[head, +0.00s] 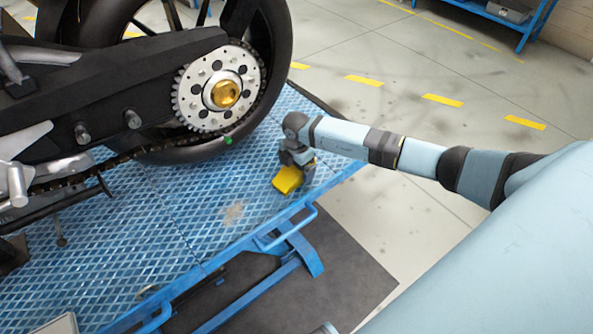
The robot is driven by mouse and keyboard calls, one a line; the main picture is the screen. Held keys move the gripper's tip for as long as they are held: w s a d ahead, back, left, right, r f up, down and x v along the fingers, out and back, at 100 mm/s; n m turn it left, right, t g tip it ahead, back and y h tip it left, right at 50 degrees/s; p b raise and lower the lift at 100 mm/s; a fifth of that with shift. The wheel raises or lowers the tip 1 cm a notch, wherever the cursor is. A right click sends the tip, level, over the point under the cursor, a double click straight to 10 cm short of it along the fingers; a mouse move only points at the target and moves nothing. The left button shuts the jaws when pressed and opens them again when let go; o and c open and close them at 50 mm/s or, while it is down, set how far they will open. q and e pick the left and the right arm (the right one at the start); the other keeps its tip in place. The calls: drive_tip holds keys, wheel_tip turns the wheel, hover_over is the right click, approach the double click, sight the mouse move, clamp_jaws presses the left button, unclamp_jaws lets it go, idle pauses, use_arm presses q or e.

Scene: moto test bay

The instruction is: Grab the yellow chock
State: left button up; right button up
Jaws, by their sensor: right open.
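The yellow chock (288,180) sits on the blue patterned platform (190,215), near its right edge and to the right of the motorcycle's rear wheel. My right gripper (296,172) reaches in from the right and points down at the chock. Its dark jaws are open, right at the chock, and hide part of it. I cannot tell whether the jaws touch it. My left gripper is out of view.
The motorcycle's rear wheel (275,50) and sprocket (219,88) stand left of the gripper. A blue side rail (285,229) runs along the platform's front edge. A blue bench (500,12) stands far back. The floor at right is clear.

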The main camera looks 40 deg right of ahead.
drive_tip(key=shift+f, duration=0.1)
drive_tip(key=c, duration=1.1)
drive_tip(key=shift+c, duration=0.7)
